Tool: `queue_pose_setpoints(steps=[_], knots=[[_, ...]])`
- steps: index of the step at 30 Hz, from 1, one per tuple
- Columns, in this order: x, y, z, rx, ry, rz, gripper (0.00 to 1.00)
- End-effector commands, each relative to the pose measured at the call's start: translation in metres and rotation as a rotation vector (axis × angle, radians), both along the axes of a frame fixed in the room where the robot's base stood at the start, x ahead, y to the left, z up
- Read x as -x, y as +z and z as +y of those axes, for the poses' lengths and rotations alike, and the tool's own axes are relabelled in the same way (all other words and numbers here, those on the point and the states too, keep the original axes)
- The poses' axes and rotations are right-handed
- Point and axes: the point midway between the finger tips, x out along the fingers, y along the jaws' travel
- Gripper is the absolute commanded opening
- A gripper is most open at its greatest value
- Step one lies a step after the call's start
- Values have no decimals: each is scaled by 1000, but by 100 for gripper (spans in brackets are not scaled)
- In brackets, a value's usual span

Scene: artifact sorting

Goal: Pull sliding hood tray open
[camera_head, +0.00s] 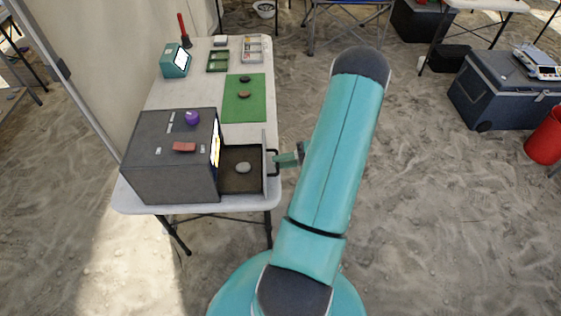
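The dark grey hood (166,178) stands on the near end of a white table, its lit opening facing right. Its sliding tray (250,185) sticks out to the right of the hood, with a smooth grey stone (243,168) lying on it. The tray has an upright front panel (264,163) with a black handle on its outer side. My gripper (279,160) is at the handle, coming from the right. Its fingers are small and partly merge with the handle, so whether they are shut on it cannot be told. My teal arm hides part of the ground on the right.
A green mat (244,98) with two dark stones lies behind the tray. A teal device (175,61), a green tray (218,61) and a grey divided tray (252,50) stand farther back. A red block and a purple object rest on the hood.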

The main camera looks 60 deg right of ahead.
Motion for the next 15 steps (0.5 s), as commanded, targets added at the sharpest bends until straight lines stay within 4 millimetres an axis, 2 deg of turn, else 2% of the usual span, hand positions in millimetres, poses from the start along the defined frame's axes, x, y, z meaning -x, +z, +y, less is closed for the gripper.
queue_pose_setpoints(steps=[10,15], knots=[[1,0,0,-1,2,1,33],[14,3,-11,1,0,1,33]])
